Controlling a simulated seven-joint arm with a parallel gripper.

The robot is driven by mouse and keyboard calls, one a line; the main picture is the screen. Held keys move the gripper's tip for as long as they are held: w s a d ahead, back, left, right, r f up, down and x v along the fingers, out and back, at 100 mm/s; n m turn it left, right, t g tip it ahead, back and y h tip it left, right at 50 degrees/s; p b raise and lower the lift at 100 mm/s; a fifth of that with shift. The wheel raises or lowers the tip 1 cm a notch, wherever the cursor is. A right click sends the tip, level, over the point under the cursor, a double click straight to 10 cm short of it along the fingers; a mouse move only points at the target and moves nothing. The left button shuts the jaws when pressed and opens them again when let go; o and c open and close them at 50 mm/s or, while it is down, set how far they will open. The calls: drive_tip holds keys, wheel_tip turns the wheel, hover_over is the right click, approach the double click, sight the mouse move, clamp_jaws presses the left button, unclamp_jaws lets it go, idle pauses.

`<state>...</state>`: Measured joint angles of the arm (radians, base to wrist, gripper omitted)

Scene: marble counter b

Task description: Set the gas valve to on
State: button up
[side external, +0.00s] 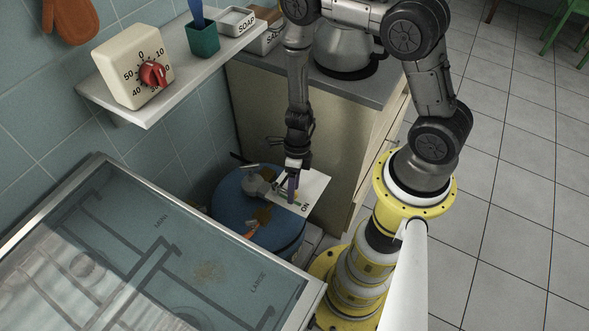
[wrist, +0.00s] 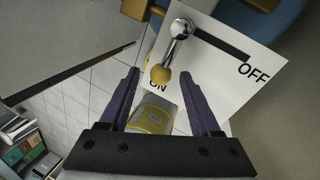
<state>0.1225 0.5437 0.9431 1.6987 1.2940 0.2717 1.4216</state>
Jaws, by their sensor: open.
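The gas valve's white plate (wrist: 220,88) carries the words ON and OFF. It sits on the blue gas cylinder (side external: 233,202), and the plate also shows in the side view (side external: 318,184). In the wrist view, the metal lever (wrist: 170,50) ends in a yellow knob (wrist: 161,75). The knob lies at the word ON, partly covering it, away from OFF at the right end of the dark slot. My gripper (wrist: 160,77) is open, its purple fingers on either side of the knob in the picture. I see no clear contact. In the side view my gripper (side external: 292,183) hides much of the lever.
A cabinet (side external: 270,115) with a kettle (side external: 345,48) on top stands behind the cylinder. A shelf (side external: 150,100) with a timer (side external: 135,65) hangs on the tiled wall. Floor is open at right.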

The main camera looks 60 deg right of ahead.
drive_tip(key=v, duration=1.3)
drive_tip(key=w+a+r+n+t, duration=0.1)
drive_tip(key=w+r+n+t, duration=0.3)
drive_tip(key=r, duration=0.7)
wheel_tip(320, 180, up, 14)
drive_tip(key=s+a+n+t, duration=0.2)
drive_tip(key=a+n, duration=0.1)
drive_tip(key=n, duration=0.4)
drive_tip(key=s+d+r+n+h, duration=0.1)
drive_tip(key=s+r+n, duration=0.1)
drive_tip(key=s+n, duration=0.5)
drive_tip(key=s+d+r+n+h, duration=0.2)
drive_tip(key=s+n, duration=0.5)
drive_tip(key=n, duration=0.7)
drive_tip(key=shift+s+r+n+t, duration=0.2)
drive_tip(key=shift+r+n+t, duration=0.1)
drive_tip(key=shift+r, duration=0.4)
